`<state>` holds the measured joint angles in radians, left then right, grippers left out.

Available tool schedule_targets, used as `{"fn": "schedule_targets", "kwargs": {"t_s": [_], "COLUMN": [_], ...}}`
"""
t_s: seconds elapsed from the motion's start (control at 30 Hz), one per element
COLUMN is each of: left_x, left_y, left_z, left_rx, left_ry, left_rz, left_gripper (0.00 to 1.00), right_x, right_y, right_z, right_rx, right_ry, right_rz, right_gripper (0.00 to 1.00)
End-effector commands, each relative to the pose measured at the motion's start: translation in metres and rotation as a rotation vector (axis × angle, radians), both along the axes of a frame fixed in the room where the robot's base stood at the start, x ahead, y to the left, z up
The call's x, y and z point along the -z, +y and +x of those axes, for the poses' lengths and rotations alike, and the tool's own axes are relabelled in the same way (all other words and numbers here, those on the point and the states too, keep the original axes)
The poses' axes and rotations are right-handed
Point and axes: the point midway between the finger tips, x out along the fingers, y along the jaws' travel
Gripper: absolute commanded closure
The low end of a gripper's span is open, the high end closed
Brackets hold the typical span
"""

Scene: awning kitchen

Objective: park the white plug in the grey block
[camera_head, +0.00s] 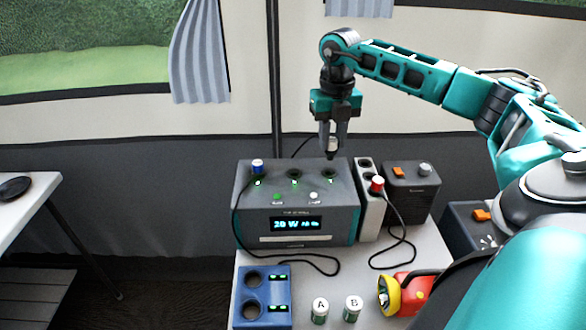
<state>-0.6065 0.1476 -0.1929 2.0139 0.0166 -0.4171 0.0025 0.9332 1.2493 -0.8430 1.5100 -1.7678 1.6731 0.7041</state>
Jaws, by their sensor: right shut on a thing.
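My right gripper (332,143) points down and is shut on the white plug (332,145), which is small and mostly hidden between the fingers. The plug hangs above the back right of the power station, near its right-hand socket; I cannot tell whether its dark lower end touches anything. A black cable runs off to the left behind it. The light grey block (368,218) stands upright just right of the power station. A hole shows in its top at the back, and a red plug (377,184) sits nearer the front. My left gripper is out of view.
The power station (340,225) has a lit display and a blue plug (257,166) at its top left. A dark box (411,190) stands right of the grey block. In front are a blue holder (262,314), two small jars, and a red-yellow torch (400,293).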

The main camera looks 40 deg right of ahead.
Motion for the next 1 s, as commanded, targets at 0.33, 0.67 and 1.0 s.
{"fn": "schedule_targets", "kwargs": {"t_s": [0.33,0.67,1.0], "left_x": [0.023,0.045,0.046], "left_y": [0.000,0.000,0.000], "left_z": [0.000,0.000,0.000], "left_rx": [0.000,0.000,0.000], "left_ry": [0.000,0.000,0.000], "left_rz": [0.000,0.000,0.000], "left_gripper": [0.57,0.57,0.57], "right_x": [0.003,0.029,0.032], "right_y": [-0.055,-0.069,-0.069], "right_z": [-0.056,-0.072,-0.071], "right_rx": [0.005,-0.001,0.000], "right_ry": [0.001,0.001,-0.002], "right_rz": [-0.005,0.001,0.000], "right_gripper": [1.00,1.00,1.00]}}
